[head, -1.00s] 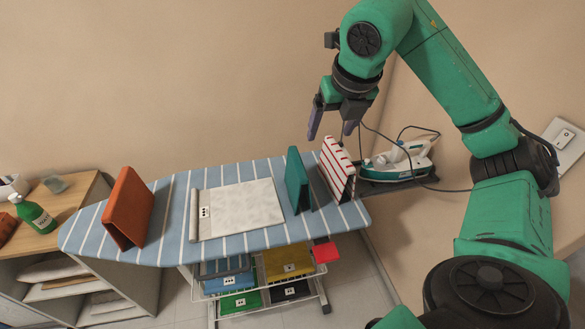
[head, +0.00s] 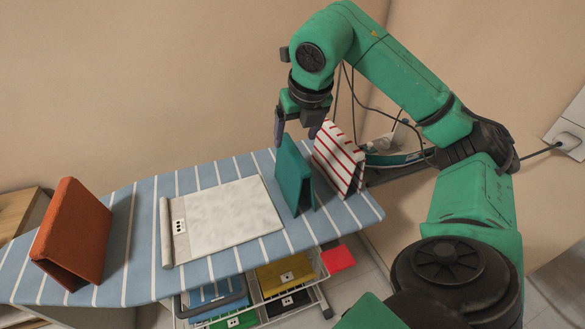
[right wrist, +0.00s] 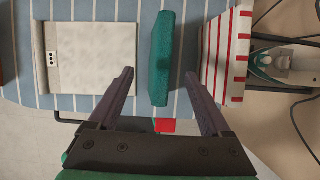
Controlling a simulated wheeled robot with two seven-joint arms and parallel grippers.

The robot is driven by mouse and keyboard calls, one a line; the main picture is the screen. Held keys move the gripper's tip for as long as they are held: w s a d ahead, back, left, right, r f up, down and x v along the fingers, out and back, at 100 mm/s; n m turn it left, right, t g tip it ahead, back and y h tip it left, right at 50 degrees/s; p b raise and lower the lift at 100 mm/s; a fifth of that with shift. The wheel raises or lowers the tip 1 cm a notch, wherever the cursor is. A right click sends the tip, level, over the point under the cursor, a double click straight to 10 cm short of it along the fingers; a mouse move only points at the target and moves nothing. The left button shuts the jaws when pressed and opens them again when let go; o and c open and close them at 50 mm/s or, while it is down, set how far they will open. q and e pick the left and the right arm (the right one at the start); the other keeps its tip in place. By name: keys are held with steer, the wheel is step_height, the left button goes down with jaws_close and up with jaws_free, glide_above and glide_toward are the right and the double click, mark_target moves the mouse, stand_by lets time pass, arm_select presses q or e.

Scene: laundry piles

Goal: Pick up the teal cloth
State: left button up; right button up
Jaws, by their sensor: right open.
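The teal cloth (head: 293,176) stands folded like a tent on the striped ironing board (head: 236,257), right of the white mat. It also shows in the right wrist view (right wrist: 161,60), between the two fingers and ahead of their tips. My right gripper (head: 297,133) is open and above the teal cloth, its fingers pointing down; in the right wrist view the gripper (right wrist: 158,75) holds nothing. The left gripper is out of view.
A red-and-white striped cloth (head: 340,158) stands close on the right of the teal one. An iron (head: 392,150) with cables is behind it. A white mat (head: 228,220) lies left, and an orange cloth (head: 72,233) stands far left. Baskets (head: 285,275) are below the board.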

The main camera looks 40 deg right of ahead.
mark_target(292, 159)
steer(key=x, duration=0.3)
steer(key=p+x, duration=0.1)
steer(key=x, duration=0.3)
steer(key=p+x, duration=0.1)
steer(key=x, duration=0.3)
steer(key=shift+s+d, duration=0.1)
steer(key=shift+d, duration=0.15)
steer(key=shift+f+b, duration=0.2)
steer(key=shift+b, duration=0.25)
jaws_close()
